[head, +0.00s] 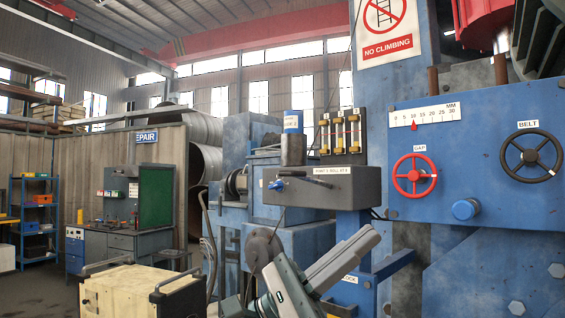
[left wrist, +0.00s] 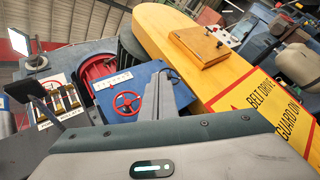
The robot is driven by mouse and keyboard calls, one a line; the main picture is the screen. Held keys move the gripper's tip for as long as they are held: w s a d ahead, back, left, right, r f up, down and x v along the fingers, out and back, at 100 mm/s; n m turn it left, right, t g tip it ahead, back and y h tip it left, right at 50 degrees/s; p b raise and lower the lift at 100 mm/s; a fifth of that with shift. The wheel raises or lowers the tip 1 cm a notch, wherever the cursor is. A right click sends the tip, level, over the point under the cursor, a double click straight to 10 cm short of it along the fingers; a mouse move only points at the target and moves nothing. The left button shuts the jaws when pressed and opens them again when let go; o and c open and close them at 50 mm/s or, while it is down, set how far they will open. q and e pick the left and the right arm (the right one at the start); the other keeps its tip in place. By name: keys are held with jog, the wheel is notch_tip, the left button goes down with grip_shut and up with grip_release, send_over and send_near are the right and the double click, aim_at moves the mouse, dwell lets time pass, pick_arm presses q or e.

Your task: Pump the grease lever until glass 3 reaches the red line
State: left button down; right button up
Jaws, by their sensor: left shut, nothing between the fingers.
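The pump (head: 325,187) is a dark grey box with a label on its front. A short lever with a blue grip (head: 277,185) sticks out at its left. Three upright sight glasses (head: 339,133) stand in a rack above the pump; a red line crosses them. Their numbers and exact levels are too small to read. The glasses also show in the left wrist view (left wrist: 59,102). My left gripper (head: 358,247) is low in the head view, in front of and below the pump, apart from the lever. It is shut and empty. My right gripper is out of view.
A blue machine panel (head: 480,110) with a red hand wheel (head: 414,175) and a black hand wheel (head: 531,156) stands at right. A cream cabinet (head: 140,292) is at front left. A yellow belt guard (left wrist: 190,60) shows in the wrist view.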

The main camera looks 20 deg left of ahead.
pick_arm(q)
jog(key=s+d+r+m+g+y, duration=0.25)
jog(key=r+m+y, duration=0.3)
jog(key=m, duration=0.75)
jog(key=w+a+r+m+t+y, duration=0.1)
jog(key=a+r+t+y, duration=0.4)
jog(key=a, duration=0.5)
jog(key=a+r+m+t+y, duration=0.3)
jog(key=a+r+t+y, duration=0.2)
jog(key=a+r+y, duration=0.3)
jog(key=a+r, duration=0.1)
jog(key=a, duration=0.1)
jog(key=shift+w+a+r+m+y, duration=0.15)
jog(key=shift+w+a+m+y, duration=0.15)
jog(key=shift+w+a+y, duration=0.1)
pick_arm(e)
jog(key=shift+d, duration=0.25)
pick_arm(q)
jog(key=shift+d, duration=0.1)
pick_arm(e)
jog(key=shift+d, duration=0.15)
pick_arm(q)
jog(key=shift+w, duration=0.15)
